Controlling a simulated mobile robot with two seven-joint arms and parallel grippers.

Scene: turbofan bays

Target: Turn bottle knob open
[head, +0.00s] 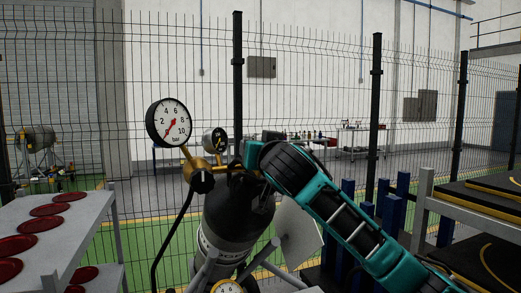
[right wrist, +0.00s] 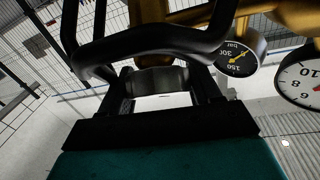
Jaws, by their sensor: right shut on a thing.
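A dark gas bottle (head: 236,222) stands tilted in the picture in front of the fence, with a brass regulator (head: 194,165) at its top. A large gauge (head: 168,122) and a smaller gauge (head: 215,141) sit on the regulator. My right arm reaches in from the lower right, and its gripper is at the bottle's top; the fingertips are hard to make out there. In the right wrist view my right gripper (right wrist: 160,90) is shut on the dark ribbed bottle knob (right wrist: 158,80). A black curved bar (right wrist: 150,42) crosses in front of it. My left gripper is out of view.
A grey shelf (head: 92,225) with red discs stands at the left. Another rack (head: 424,212) with dark trays stands at the right. A black hose (head: 172,235) hangs from the regulator. A wire fence (head: 70,110) runs behind the bottle.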

